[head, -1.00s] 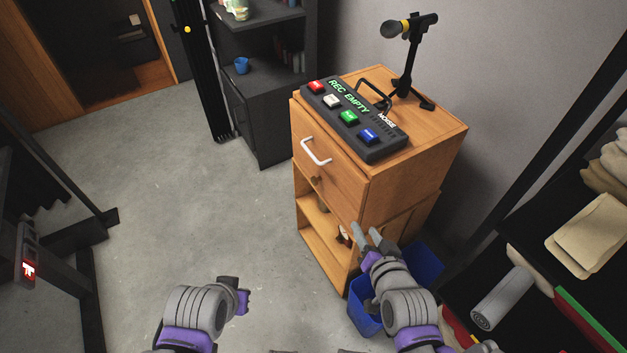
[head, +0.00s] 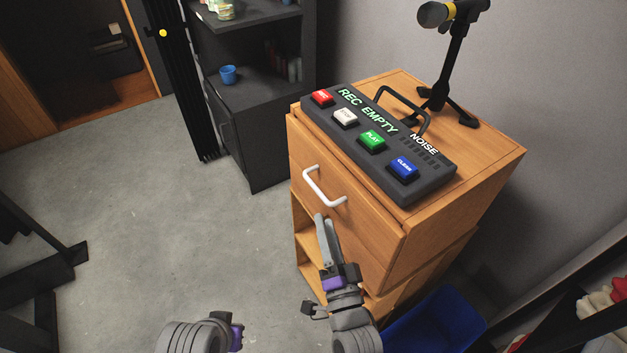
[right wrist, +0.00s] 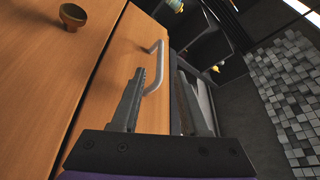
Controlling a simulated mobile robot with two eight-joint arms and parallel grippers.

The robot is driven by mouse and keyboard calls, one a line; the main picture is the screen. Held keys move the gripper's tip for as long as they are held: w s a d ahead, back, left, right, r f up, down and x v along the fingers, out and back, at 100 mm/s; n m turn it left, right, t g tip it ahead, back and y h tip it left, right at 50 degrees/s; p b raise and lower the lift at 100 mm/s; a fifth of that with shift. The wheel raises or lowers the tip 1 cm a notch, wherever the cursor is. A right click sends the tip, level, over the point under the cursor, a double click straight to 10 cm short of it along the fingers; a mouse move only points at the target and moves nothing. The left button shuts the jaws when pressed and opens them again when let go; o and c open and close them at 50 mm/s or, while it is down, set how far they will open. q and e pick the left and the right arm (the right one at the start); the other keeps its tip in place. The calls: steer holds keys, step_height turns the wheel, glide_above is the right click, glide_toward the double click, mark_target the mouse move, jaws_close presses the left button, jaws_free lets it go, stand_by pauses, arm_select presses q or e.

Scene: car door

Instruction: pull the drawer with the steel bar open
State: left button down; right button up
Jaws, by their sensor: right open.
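The steel bar handle (head: 322,188) is a pale U-shaped pull on the upper wooden drawer front (head: 365,225) of the cabinet. The drawer looks shut. My right gripper (head: 322,218) is just below the handle in the head view, its fingers pointing up toward it. In the right wrist view the gripper (right wrist: 160,75) is open, and the handle (right wrist: 155,65) appears between the fingertips, close to the left finger. I cannot tell whether they touch. My left gripper (head: 237,337) is low in the head view, mostly cut off, away from the cabinet.
A recorder box (head: 385,150) with coloured buttons and a microphone stand (head: 450,65) sit on the cabinet top. A round knob (right wrist: 72,15) is on another front. A blue bin (head: 440,325) stands at lower right. The floor (head: 180,220) left of the cabinet is clear.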

mark_target(316, 187)
steer(key=x, duration=0.9)
steer(key=shift+w+r, duration=0.1)
steer(key=shift+w, duration=0.15)
jaws_close()
stand_by(1.0)
